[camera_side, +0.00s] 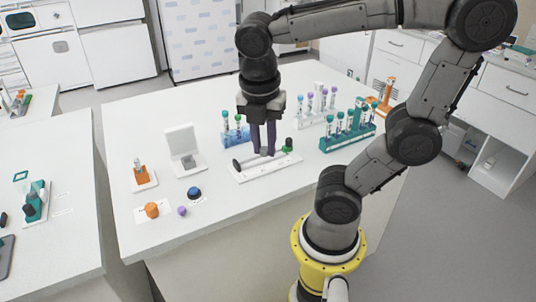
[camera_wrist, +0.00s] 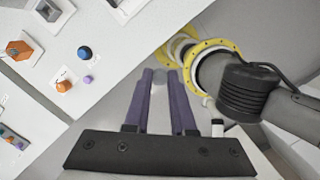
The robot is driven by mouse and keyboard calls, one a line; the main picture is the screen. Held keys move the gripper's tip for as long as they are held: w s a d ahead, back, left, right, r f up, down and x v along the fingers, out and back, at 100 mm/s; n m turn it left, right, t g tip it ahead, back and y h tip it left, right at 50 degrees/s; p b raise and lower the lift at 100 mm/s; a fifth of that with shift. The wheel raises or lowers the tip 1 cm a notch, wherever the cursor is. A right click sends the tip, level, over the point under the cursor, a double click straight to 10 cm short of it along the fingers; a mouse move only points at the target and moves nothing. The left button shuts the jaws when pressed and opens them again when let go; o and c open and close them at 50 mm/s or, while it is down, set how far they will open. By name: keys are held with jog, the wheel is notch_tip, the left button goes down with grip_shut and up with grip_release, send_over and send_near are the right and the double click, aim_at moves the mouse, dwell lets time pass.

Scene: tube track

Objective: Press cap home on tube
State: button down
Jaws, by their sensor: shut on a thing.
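My gripper (camera_side: 264,153) points down over a white fixture (camera_side: 262,171) on the table. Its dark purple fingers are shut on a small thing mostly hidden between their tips. In the wrist view, something pale shows between the fingertips (camera_wrist: 160,75), too small to name. The fixture has a black knob (camera_side: 237,165) at its left end and a green part (camera_side: 288,145) near its right end. A loose purple cap (camera_side: 182,211) lies on the table front left, also in the wrist view (camera_wrist: 88,79). I cannot tell whether any cap sits on a tube at my gripper.
Tube racks stand behind and right, including a teal rack (camera_side: 347,138). The front of the table is mostly clear.

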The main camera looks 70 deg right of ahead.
jog(key=w+r, duration=0.6)
jog(key=w, duration=0.5)
send_over(135, 158)
notch_tip(135, 158, down, 7)
jog(key=shift+f, duration=2.8)
jog(key=shift+f, duration=0.65)
jog(key=c, duration=0.7)
grip_release()
